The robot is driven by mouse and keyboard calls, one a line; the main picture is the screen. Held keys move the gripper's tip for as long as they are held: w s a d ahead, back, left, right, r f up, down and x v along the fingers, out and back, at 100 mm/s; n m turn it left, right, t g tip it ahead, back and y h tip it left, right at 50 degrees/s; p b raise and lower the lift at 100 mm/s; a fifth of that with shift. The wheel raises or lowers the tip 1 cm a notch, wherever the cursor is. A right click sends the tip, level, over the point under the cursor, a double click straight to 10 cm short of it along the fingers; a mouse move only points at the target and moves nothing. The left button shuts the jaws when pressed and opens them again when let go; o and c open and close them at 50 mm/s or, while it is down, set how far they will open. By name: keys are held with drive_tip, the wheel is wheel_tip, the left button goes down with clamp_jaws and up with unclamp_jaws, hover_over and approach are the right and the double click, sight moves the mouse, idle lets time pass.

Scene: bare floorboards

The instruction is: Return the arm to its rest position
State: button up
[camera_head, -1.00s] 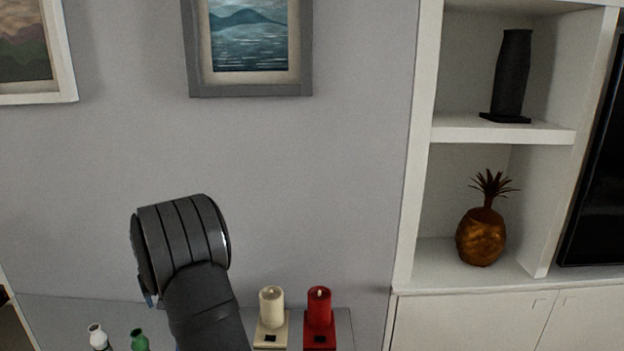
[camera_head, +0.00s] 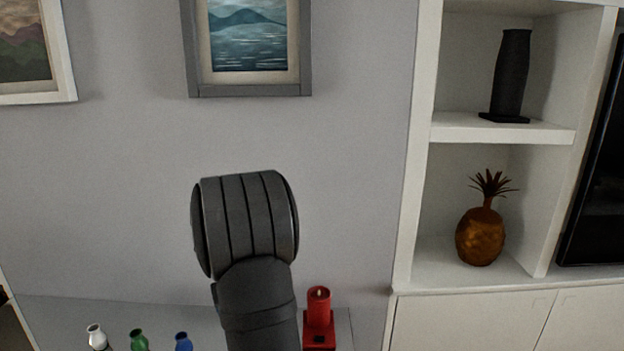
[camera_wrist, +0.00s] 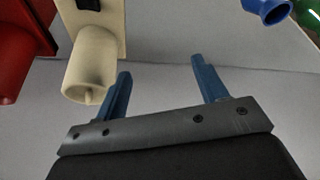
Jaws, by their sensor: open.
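My gripper (camera_wrist: 165,88) shows in the wrist view with its two blue fingers spread apart and nothing between them. The cream candle (camera_wrist: 92,65) on its cream holder is just left of the left finger in that view; I cannot tell whether they touch. In the head view my dark arm link rises at the lower middle and hides the cream candle. My gripper is not visible in the head view.
A red candle (camera_head: 319,305) on a red holder stands right of my arm. White (camera_head: 97,337), green (camera_head: 139,341) and blue (camera_head: 183,342) bottles stand to the left. Shelves with a black vase (camera_head: 511,75) and pineapple ornament (camera_head: 481,236) are at right.

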drive_tip(key=s+d+f+m, duration=0.1)
drive_tip(key=d+m, duration=0.1)
drive_tip(key=d, duration=0.8)
drive_tip(key=s+d+f+m+h, duration=0.1)
drive_tip(key=d, duration=1)
drive_tip(key=shift+s+d+m+h, duration=0.15)
drive_tip(key=shift+s+m+h, duration=0.15)
drive_tip(key=shift+m, duration=0.1)
drive_tip(key=o, duration=0.7)
drive_tip(key=shift+o, duration=0.2)
drive_tip(key=w+a+r+g, duration=0.1)
drive_tip(key=a+r, duration=0.2)
drive_tip(key=a, duration=0.7)
drive_tip(key=w+a+r+g, duration=0.1)
drive_tip(key=a+r, duration=0.1)
drive_tip(key=a, duration=0.8)
drive_tip(key=s+a+r+m+g, duration=0.1)
drive_tip(key=s+a+r, duration=0.2)
drive_tip(key=a, duration=0.5)
drive_tip(key=s+a+r+g, duration=0.1)
drive_tip(key=s+a+r, duration=0.15)
drive_tip(key=a, duration=0.55)
drive_tip(key=f, duration=0.9)
drive_tip(key=shift+w+d, duration=0.15)
drive_tip(key=shift+d, duration=0.05)
